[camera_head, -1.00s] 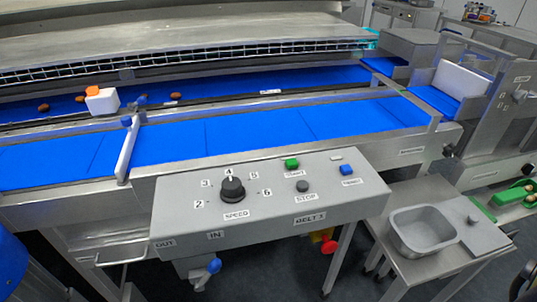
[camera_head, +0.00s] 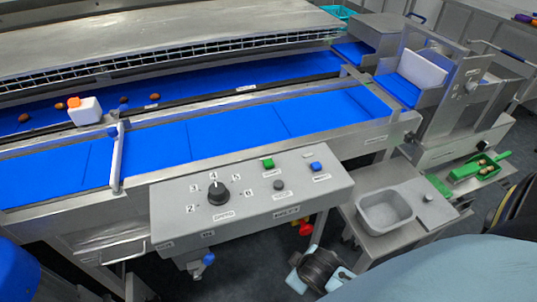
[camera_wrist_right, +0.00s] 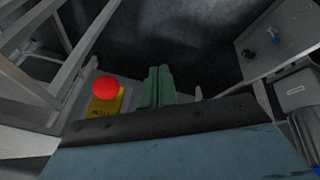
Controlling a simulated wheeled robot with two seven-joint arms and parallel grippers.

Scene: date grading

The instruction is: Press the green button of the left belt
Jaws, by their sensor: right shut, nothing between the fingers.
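The green button (camera_head: 267,163) sits at the back of the sloped grey control panel (camera_head: 290,193) in front of the blue belt (camera_head: 160,146). A dark round button (camera_head: 279,185) is below it and a blue button (camera_head: 316,166) to its right. My right arm enters at the lower right of the head view, with its wrist below the panel's right end, apart from the green button. In the right wrist view my right gripper (camera_wrist_right: 158,86) shows green fingers, shut and empty. The green button cannot be made out there. My left gripper is out of view.
A black speed knob (camera_head: 218,194) stands on the panel's left part. A red emergency button (camera_wrist_right: 106,88) on a yellow base is beside the gripper in the wrist view. A steel side table with a basin (camera_head: 385,212) stands right of the panel. Brown dates lie on the rear belt.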

